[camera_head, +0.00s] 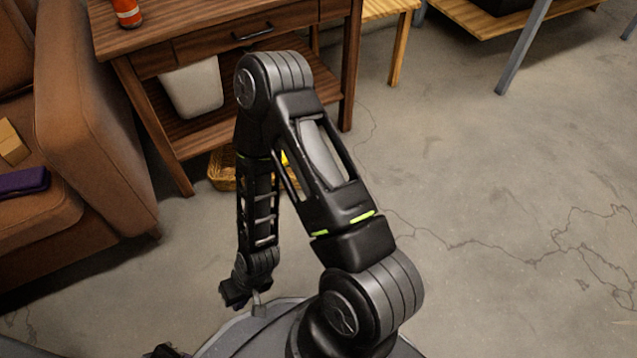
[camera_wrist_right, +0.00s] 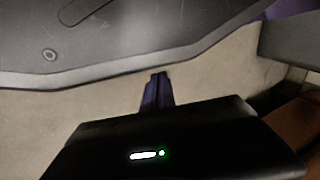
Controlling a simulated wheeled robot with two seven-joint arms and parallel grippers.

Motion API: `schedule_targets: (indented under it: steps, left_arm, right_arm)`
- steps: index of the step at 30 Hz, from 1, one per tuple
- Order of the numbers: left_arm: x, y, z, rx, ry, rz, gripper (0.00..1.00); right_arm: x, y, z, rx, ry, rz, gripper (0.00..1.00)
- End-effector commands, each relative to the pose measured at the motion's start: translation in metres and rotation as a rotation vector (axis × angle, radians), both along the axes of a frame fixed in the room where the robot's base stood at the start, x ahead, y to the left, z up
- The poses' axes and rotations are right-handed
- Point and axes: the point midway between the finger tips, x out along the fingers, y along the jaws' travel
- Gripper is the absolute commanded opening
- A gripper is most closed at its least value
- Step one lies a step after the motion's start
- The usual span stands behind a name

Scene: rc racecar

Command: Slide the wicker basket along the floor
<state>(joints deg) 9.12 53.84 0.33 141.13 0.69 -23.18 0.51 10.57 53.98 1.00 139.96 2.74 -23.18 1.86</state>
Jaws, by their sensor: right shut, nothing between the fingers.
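The wicker basket (camera_head: 222,170) is on the concrete floor by the front of the wooden table, in the head view. My right arm hides much of it; a bit of yellow (camera_head: 284,158) shows behind the arm. My right gripper (camera_head: 240,302) hangs low over the floor beside my base, nearer to me than the basket and apart from it. In the right wrist view its fingers (camera_wrist_right: 157,92) are together with nothing between them. The basket cannot be made out in that view. My left gripper cannot be made out.
A wooden table (camera_head: 205,48) with a drawer, a lower shelf and a white bin (camera_head: 194,88) stands behind the basket. A brown leather armchair (camera_head: 95,135) is at the left. Cracked floor (camera_head: 500,200) on the right is clear.

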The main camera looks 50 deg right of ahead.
Motion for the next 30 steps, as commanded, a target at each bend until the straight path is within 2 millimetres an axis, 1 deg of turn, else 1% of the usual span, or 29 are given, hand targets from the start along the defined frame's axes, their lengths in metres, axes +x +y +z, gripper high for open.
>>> schedule_targets:
  steps: [2,5,6,8,9,11,12,14,15,18,21,22,24,25,30]
  left_arm:
    - [0.000,0.000,0.005,0.000,0.001,0.000,0.00]
    - [-0.001,0.000,0.012,-0.001,0.004,-0.003,0.00]
    - [-0.002,0.000,0.016,-0.001,0.005,-0.003,0.00]
    - [-0.003,0.000,0.022,-0.001,0.008,-0.004,0.00]
    - [-0.004,0.000,0.026,-0.002,0.010,-0.006,0.00]
    - [-0.004,0.000,0.032,-0.003,0.012,-0.007,0.00]
    - [-0.005,0.001,0.036,-0.003,0.014,-0.007,0.00]
    - [-0.006,0.001,0.042,-0.004,0.015,-0.009,0.00]
    - [-0.007,0.001,0.045,-0.004,0.017,-0.010,0.00]
    - [-0.008,0.001,0.051,-0.005,0.021,-0.011,0.00]
    - [-0.009,0.001,0.054,-0.005,0.023,-0.013,0.00]
    - [-0.009,0.001,0.055,-0.005,0.023,-0.013,0.00]
    - [-0.009,0.001,0.055,-0.005,0.024,-0.013,0.00]
    - [-0.009,0.001,0.055,-0.005,0.024,-0.013,0.00]
    - [-0.009,0.001,0.054,-0.005,0.025,-0.012,0.00]
  right_arm:
    - [0.019,-0.014,-0.002,0.003,0.017,-0.155,0.00]
    - [0.053,-0.047,-0.007,0.018,0.060,-0.491,0.00]
    - [0.069,-0.066,-0.009,0.032,0.082,-0.669,0.00]
    - [0.091,-0.103,-0.013,0.061,0.121,-0.972,0.00]
    - [0.104,-0.131,-0.015,0.089,0.146,-1.194,0.00]
    - [0.119,-0.178,-0.018,0.143,0.185,-1.539,0.00]
    - [0.124,-0.211,-0.020,0.187,0.212,-1.774,0.00]
    - [0.127,-0.260,-0.021,0.265,0.247,-2.112,0.00]
    - [0.126,-0.292,-0.022,0.322,0.268,-2.323,0.00]
    - [0.115,-0.358,-0.021,0.472,0.306,-2.757,0.00]
    - [0.102,-0.400,-0.019,0.595,0.331,-3.035,0.00]
    - [0.100,-0.407,-0.019,-0.612,-0.330,3.039,0.00]
    - [0.096,-0.418,-0.019,-0.619,-0.321,2.958,0.00]
    - [0.095,-0.420,-0.019,-0.621,-0.319,2.942,0.00]
    - [0.095,-0.420,-0.020,-0.619,-0.318,2.936,0.00]
